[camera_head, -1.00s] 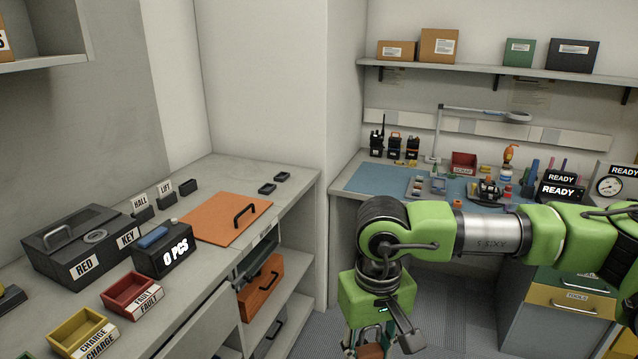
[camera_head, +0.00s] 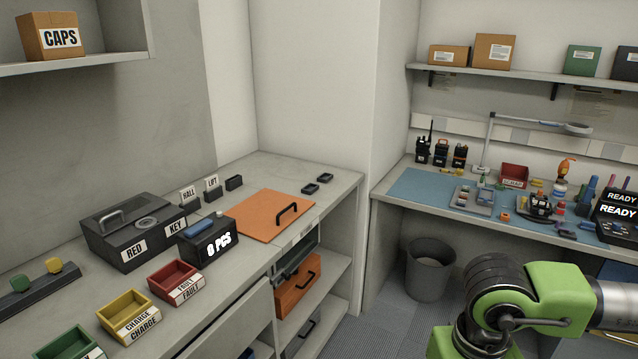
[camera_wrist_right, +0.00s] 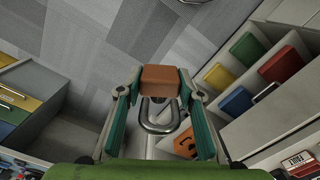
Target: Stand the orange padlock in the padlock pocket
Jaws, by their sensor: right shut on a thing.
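The orange padlock (camera_wrist_right: 160,79) shows in the right wrist view as a brownish-orange block with a grey metal shackle pointing toward the camera. My right gripper (camera_wrist_right: 160,88) is shut on the padlock's body, one finger on each side. The padlock is held in the air with grey floor behind it. In the head view, only part of my right arm shows at the lower right; its gripper is out of the picture. My left gripper is in neither view. I cannot make out which thing is the padlock pocket.
The left counter holds a black RED KEY box (camera_head: 130,230), an orange panel with a black handle (camera_head: 262,214), and red (camera_head: 176,286) and yellow (camera_head: 130,316) bins. Shelves below hold an orange case (camera_head: 298,290). A bin (camera_head: 430,268) stands by the blue-matted bench (camera_head: 415,186).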

